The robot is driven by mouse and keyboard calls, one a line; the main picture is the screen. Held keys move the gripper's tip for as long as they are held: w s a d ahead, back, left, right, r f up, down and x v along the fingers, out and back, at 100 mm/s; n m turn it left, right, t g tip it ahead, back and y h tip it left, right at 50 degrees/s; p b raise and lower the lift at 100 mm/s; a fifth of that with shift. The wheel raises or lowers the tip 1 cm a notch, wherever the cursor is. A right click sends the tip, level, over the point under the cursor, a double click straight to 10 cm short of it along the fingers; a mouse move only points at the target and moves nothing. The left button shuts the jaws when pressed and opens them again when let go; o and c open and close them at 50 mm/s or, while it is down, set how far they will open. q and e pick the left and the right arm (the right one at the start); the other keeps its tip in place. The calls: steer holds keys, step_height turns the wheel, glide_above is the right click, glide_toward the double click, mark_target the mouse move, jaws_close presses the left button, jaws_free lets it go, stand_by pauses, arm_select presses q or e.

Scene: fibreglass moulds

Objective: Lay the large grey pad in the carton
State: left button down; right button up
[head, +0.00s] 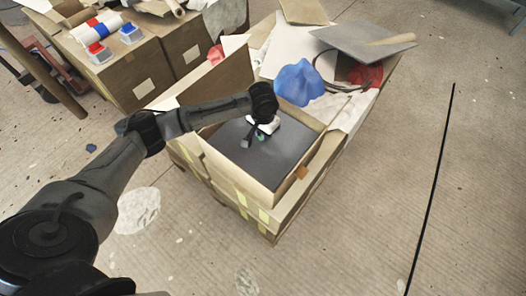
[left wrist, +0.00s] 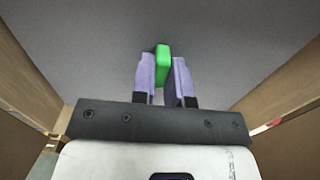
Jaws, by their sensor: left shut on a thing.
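The large grey pad (head: 236,154) is a dark flat sheet inside the open cardboard carton (head: 298,166), below its rim. My left gripper (head: 259,134) reaches down into the carton over the pad. In the left wrist view its fingers (left wrist: 165,80) are shut on a green grip (left wrist: 162,62) that stands against the grey pad (left wrist: 235,40). Carton walls show at both sides there. I cannot tell whether the pad touches the carton's bottom. My right gripper is not in view.
Behind the carton lie a blue crumpled piece (head: 299,82), a grey board (head: 362,44) and a red round thing (head: 366,75). Brown boxes (head: 128,70) with small containers stand at the back left. The floor at right is clear except for a black line (head: 433,186).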

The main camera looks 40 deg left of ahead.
arm_select(q)
step_height(320, 180, down, 4)
steer(key=shift+f+b, duration=0.25)
steer(key=shift+b, duration=0.5)
step_height(320, 180, down, 6)
steer(key=b, duration=0.3)
steer(key=shift+r, duration=0.2)
steer(key=c, duration=1.1)
jaws_free()
steer(key=shift+f, duration=0.1)
